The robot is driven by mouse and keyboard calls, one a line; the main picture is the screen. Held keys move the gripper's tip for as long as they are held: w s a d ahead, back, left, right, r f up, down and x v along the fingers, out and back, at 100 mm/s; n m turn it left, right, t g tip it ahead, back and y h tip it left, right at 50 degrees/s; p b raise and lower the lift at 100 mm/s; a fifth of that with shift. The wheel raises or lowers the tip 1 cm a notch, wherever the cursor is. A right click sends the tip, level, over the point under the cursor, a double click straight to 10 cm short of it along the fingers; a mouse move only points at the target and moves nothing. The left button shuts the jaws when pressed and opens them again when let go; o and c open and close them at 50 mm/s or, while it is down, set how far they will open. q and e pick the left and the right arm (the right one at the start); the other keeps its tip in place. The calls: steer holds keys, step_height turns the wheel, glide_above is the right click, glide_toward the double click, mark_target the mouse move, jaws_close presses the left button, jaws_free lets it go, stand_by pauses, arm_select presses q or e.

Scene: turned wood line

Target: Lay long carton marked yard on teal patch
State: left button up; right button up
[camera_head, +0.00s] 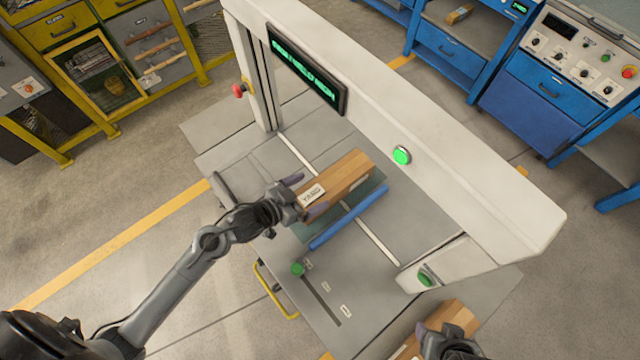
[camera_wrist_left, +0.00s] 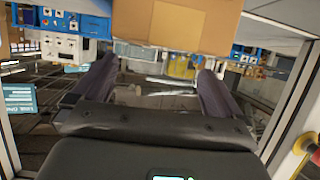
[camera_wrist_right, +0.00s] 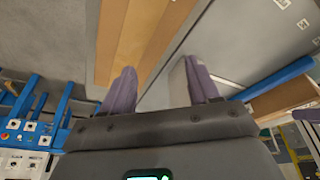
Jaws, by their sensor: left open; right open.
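The long carton marked YARD (camera_head: 349,176) is wood-brown with a white label on its near end. It appears to lie along the dark teal patch (camera_head: 374,186), covering much of it; teal shows along its front side and at its right end. My left gripper (camera_head: 304,194) is open at the labelled end, its fingers apart. In the left wrist view the carton's end (camera_wrist_left: 178,25) fills the top, beyond the fingers; whether they touch it I cannot tell. My right gripper (camera_wrist_right: 157,85) is open, low at the right beside another brown carton (camera_head: 457,317), which runs ahead of its fingers.
A blue bar (camera_head: 348,217) runs along the front edge of the patch. A white gantry frame (camera_head: 440,165) with a green-lit display (camera_head: 305,68) stands behind. Blue and yellow workbenches stand farther back.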

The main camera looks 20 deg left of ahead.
arm_select(q)
steer(key=s+a+r+n+g+y, duration=0.1)
steer(key=s+g+y, duration=0.2)
steer(key=s, duration=0.6)
steer(key=s+a+r+n+g+y, duration=0.1)
steer(key=s+g, duration=0.4)
steer(key=s, duration=0.5)
steer(key=shift+a+n+g+y, duration=0.3)
steer(key=shift+a+n+y, duration=0.35)
steer(key=shift+y, duration=0.25)
